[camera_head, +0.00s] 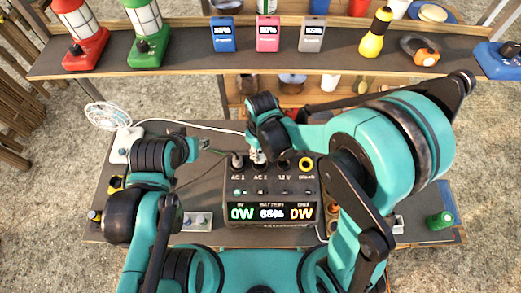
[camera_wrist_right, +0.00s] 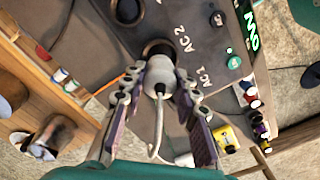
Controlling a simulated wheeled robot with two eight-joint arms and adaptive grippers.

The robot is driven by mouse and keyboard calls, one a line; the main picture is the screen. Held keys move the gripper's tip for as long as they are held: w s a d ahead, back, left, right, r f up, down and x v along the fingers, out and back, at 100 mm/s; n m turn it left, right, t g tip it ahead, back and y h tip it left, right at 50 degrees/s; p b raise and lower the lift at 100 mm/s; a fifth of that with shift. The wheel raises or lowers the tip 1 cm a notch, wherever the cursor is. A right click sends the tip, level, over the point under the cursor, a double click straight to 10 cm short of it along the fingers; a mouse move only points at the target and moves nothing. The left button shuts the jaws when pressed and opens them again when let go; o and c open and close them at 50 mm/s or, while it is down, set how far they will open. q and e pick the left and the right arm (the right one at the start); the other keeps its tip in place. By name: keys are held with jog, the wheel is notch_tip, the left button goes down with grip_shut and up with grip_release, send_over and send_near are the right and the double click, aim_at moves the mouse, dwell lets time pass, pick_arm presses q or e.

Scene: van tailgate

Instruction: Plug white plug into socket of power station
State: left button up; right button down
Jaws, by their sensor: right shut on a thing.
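The black power station (camera_head: 275,190) stands on the table, its lit display showing 0W, 65% and 0W. Its top row has sockets labelled AC 1, AC 2 and 12V. My right gripper (camera_head: 258,148) is over the AC 2 area; in the right wrist view (camera_wrist_right: 161,80) its fingers are shut on the white plug (camera_wrist_right: 158,76). The plug is at the dark AC 2 socket ring (camera_wrist_right: 158,48); how deep it sits cannot be told. Its white cable (camera_head: 200,127) runs left. My left gripper (camera_head: 190,147) is left of the station; its fingers are unclear.
A coil of white cable (camera_head: 105,116) lies at the table's left. A shelf (camera_head: 190,50) behind holds lanterns, small display boxes and a yellow flashlight (camera_head: 374,33). A small white panel (camera_head: 197,222) lies left of the station. A green container (camera_head: 440,220) stands at the right.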

jog(key=shift+f+b, duration=1.15)
jog(key=shift+f, duration=0.85)
jog(key=shift+f+b, duration=0.35)
jog(key=shift+b, duration=0.05)
jog(key=c, duration=1.1)
grip_release()
notch_tip(320, 180, up, 12)
jog(key=shift+r, duration=0.1)
